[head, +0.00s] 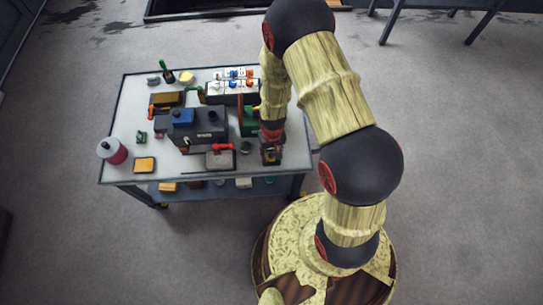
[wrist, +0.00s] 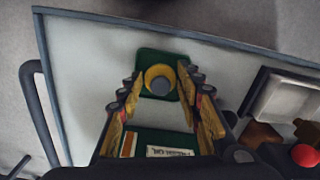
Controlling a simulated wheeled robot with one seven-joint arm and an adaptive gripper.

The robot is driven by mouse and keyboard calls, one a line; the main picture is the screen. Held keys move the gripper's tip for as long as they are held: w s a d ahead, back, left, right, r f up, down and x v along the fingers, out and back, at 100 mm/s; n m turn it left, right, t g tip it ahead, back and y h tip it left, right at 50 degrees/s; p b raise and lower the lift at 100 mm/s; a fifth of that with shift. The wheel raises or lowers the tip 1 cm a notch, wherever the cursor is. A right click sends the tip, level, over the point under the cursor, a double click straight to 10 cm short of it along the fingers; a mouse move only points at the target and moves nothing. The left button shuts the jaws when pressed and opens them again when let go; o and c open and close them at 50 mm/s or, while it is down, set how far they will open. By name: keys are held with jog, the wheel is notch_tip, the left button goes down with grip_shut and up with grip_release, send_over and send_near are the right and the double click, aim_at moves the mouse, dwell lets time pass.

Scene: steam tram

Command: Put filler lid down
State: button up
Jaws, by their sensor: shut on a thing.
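My gripper (wrist: 160,76) is shut on a round brass-yellow ring with a grey centre, which I take to be the filler lid (wrist: 152,74). The fingers flank it on both sides. Below it in the wrist view is a flat green panel (wrist: 174,61) with a white printed label (wrist: 172,151) near the fingers' base. I cannot tell whether the lid touches the panel. In the head view my gripper (head: 270,155) is low over the table's front right corner, and the lid cannot be made out there.
The pale table (head: 122,165) has a dark raised edge. A dark box-shaped tank (head: 200,128) stands mid-table, with a red-handled grey unit (head: 220,158) in front of it.

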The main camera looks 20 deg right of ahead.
jog(key=shift+f, duration=0.2)
jog(key=shift+f, duration=0.15)
jog(key=o, duration=0.9)
jog(key=shift+o, duration=0.5)
